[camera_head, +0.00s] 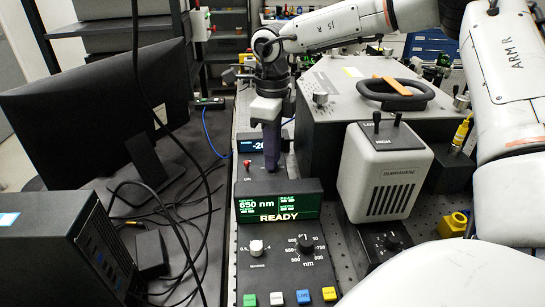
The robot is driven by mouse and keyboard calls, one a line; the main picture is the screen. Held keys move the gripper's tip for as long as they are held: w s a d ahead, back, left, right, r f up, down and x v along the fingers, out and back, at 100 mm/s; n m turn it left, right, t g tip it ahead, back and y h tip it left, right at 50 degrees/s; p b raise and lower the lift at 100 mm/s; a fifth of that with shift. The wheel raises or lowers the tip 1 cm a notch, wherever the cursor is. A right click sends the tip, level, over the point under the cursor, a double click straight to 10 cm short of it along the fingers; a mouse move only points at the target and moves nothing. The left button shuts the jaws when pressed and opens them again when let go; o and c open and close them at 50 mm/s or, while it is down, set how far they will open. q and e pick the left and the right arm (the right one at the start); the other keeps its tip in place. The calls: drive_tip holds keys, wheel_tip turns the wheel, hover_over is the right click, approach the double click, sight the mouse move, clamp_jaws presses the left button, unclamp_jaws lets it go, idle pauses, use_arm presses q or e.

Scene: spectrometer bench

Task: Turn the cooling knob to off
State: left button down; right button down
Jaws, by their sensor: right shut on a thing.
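My right gripper (271,160) reaches down from above onto the cooling controller (246,164), behind the READY display. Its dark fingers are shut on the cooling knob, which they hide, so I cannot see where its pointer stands. The controller's small blue-lit screen (252,145) is partly covered by the fingers; it reads about -20, with the end of the number hidden. A red-tipped toggle switch (247,167) stands left of the fingers. My left gripper is not in view.
The READY display (279,202) stands in front, with a wavelength dial (305,243), a white knob (257,247) and coloured buttons nearer. A grey instrument box (340,120) and a white lamp housing (385,170) crowd the right. A monitor (95,115) and cables lie left.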

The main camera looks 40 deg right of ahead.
drive_tip(key=shift+f+n+b, duration=0.15)
drive_tip(key=shift+n+b, duration=0.4)
drive_tip(key=shift+n, duration=0.35)
drive_tip(key=shift+n+b, duration=0.4)
drive_tip(key=shift+n, duration=0.6)
drive_tip(key=n+b, duration=0.1)
drive_tip(key=n, duration=0.2)
drive_tip(key=shift+n, duration=0.3)
drive_tip(key=n, duration=0.2)
drive_tip(key=shift+n, duration=1.9)
drive_tip(key=shift+r+n, duration=0.2)
drive_tip(key=shift+n, duration=0.1)
drive_tip(key=c, duration=1.7)
unclamp_jaws()
drive_tip(key=shift+o, duration=0.2)
